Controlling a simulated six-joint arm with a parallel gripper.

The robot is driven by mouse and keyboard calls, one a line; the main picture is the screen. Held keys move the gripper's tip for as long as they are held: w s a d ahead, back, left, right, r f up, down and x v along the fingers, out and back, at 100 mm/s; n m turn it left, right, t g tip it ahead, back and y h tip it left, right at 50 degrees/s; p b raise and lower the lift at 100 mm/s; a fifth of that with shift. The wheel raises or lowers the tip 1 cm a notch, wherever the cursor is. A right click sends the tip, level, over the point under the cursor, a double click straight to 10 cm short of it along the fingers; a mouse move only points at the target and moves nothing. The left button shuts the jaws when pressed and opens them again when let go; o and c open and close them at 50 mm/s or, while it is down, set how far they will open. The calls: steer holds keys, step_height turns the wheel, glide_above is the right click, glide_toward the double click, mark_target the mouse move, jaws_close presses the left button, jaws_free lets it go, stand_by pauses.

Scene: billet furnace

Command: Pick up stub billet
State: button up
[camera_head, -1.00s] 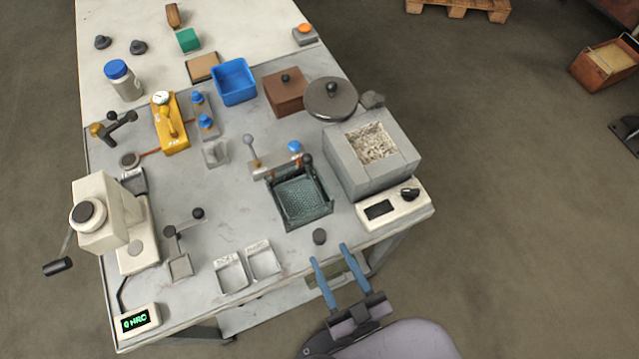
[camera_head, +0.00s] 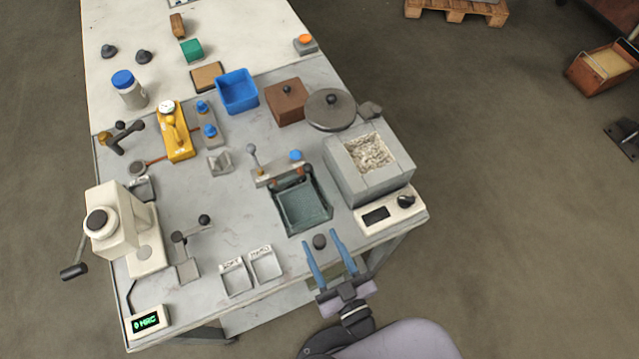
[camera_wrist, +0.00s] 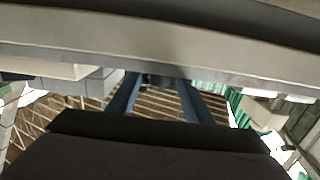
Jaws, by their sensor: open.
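The stub billet appears to be the small dark grey cylinder (camera_head: 320,241) standing near the table's front edge, below the dark green mesh-like tray. My gripper (camera_head: 321,238) is open, with its two blue fingers reaching from the front edge.
The green tray (camera_head: 283,206) is just behind the cylinder. A grey furnace block (camera_head: 345,180) with a control box (camera_head: 387,214) stands to the right. Two small white trays (camera_head: 238,292) lie to the left. The table's front edge passes under the fingers.

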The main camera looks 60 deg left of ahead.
steer(key=shift+c, duration=0.3)
jaws_close()
steer(key=shift+r, duration=0.1)
step_height(320, 180, up, 10)
steer(key=p, duration=0.9)
steer(key=shift+p, duration=0.35)
